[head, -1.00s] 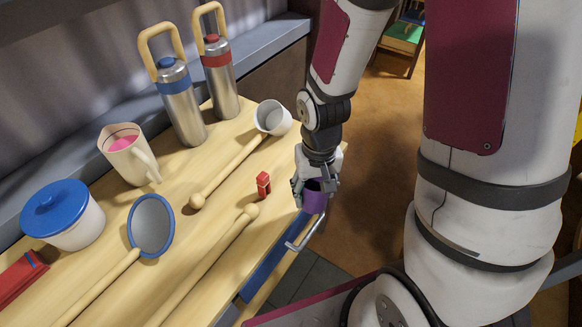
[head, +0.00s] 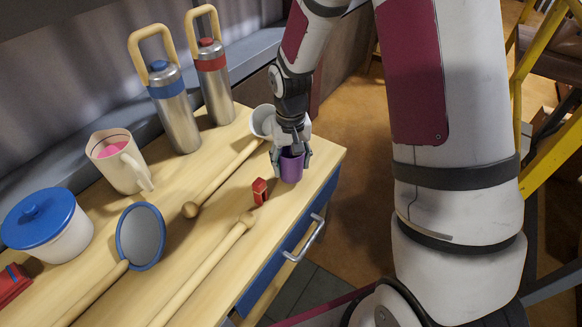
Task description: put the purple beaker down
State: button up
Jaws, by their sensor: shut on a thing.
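The purple beaker (head: 291,167) is near the right end of the wooden tabletop (head: 240,271) in the head view. It looks upright. My gripper (head: 290,156) comes down from above and is shut on the beaker's upper part. The beaker's base appears over the tabletop, close to its front right edge. I cannot tell whether it touches the wood.
A red block (head: 260,191) stands just left of the beaker. A white ladle (head: 262,121) lies behind it, partly hidden by my gripper. Blue-banded (head: 178,116) and red-banded (head: 214,88) flasks stand at the back. A drawer handle (head: 306,240) sticks out at the front.

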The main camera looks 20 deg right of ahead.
jog(key=shift+f, duration=0.95)
jog(key=shift+r, duration=0.1)
jog(key=o, duration=1.3)
